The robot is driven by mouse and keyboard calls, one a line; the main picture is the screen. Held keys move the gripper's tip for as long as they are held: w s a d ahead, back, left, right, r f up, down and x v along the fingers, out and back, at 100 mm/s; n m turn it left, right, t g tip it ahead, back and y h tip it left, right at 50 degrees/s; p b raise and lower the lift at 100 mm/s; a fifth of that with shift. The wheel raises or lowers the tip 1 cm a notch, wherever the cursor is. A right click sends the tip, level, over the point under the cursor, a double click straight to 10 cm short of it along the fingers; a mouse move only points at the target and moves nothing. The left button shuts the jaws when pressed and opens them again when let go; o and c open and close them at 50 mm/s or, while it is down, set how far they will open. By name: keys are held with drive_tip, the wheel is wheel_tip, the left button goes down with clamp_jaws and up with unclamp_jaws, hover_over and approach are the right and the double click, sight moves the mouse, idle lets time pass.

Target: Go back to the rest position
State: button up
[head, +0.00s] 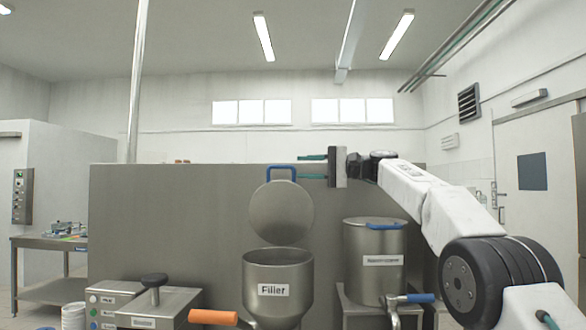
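My gripper (303,167) is raised on the white arm at the upper middle, with its fingers pointing left. The two thin teal fingers are apart, one above the other, with nothing visible between them. The steel container labelled Filler (278,293) stands below and to the left. Its round lid (281,212) stands raised behind the opening, with a blue handle (282,169) on top. The fingertips appear just right of this handle, with a small gap in the picture; the depth between them cannot be told.
A lidded steel pot (375,285) with a blue-levered tap stands right of the filler, below my arm. An orange handle (213,317) sticks out at the front. Control boxes (158,306) stand at lower left. A grey panel (170,220) is behind; the space above is clear.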

drive_tip(key=shift+d, duration=0.75)
drive_tip(key=s+d+f+h, duration=0.6)
drive_tip(key=s+f, duration=0.6)
drive_tip(key=s, duration=0.5)
drive_tip(key=s+d+f+t+h, duration=0.1)
drive_tip(key=s+d+f+h, duration=0.5)
drive_tip(key=s+d+f, duration=0.5)
drive_tip(key=s+d+f+h, duration=0.6)
drive_tip(key=s+f, duration=0.8)
drive_tip(key=s, duration=1.1)
drive_tip(key=shift+s+d+f+m, duration=0.2)
drive_tip(key=shift+d+f+m, duration=0.15)
drive_tip(key=shift+d, duration=0.85)
